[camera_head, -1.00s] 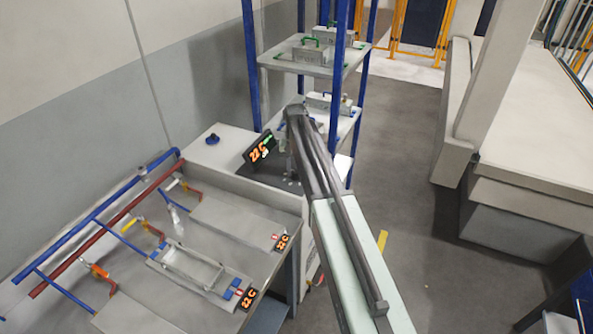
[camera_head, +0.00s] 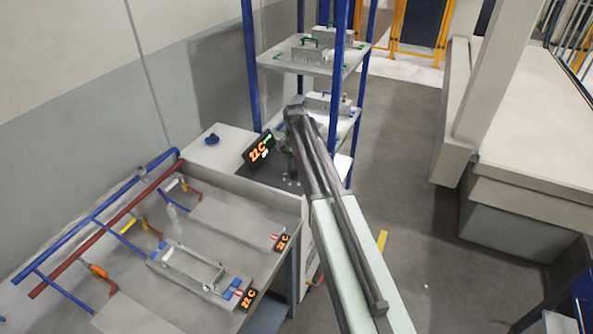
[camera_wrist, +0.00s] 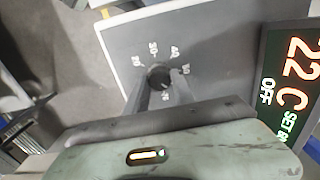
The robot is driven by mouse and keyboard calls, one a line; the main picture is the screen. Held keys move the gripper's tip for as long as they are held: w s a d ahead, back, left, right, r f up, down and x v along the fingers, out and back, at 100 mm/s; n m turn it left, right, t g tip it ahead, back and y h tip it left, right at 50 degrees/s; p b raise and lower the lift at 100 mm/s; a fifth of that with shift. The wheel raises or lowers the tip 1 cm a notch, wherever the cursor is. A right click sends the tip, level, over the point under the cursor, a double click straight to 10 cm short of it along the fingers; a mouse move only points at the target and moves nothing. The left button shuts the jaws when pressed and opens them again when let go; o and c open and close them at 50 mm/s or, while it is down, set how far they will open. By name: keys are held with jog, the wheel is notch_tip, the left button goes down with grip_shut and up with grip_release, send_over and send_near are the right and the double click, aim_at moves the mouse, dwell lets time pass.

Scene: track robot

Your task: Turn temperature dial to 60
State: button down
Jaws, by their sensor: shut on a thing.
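The temperature dial (camera_wrist: 158,74) is a small dark round knob on a grey panel (camera_wrist: 205,35), ringed by several white number marks. In the wrist view my gripper (camera_wrist: 158,84) has its two dark fingers closed around the knob. I cannot read which mark the knob points to. The same display (camera_head: 259,150) shows in the head view. There my arm hides the dial.
A bench (camera_head: 230,205) with red and blue pipes (camera_head: 105,220) and two smaller 22 C displays lies at the lower left. A blue-post shelf (camera_head: 315,70) with metal boxes stands behind my arm. Open floor (camera_head: 405,150) lies to the right.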

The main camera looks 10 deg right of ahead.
aim_at(295, 171)
jog(key=shift+s, duration=0.1)
jog(key=c, duration=1.1)
grip_release()
jog(key=shift+o, duration=0.2)
notch_tip(295, 171, up, 8)
jog(key=p, duration=0.8)
jog(key=shift+f, duration=0.1)
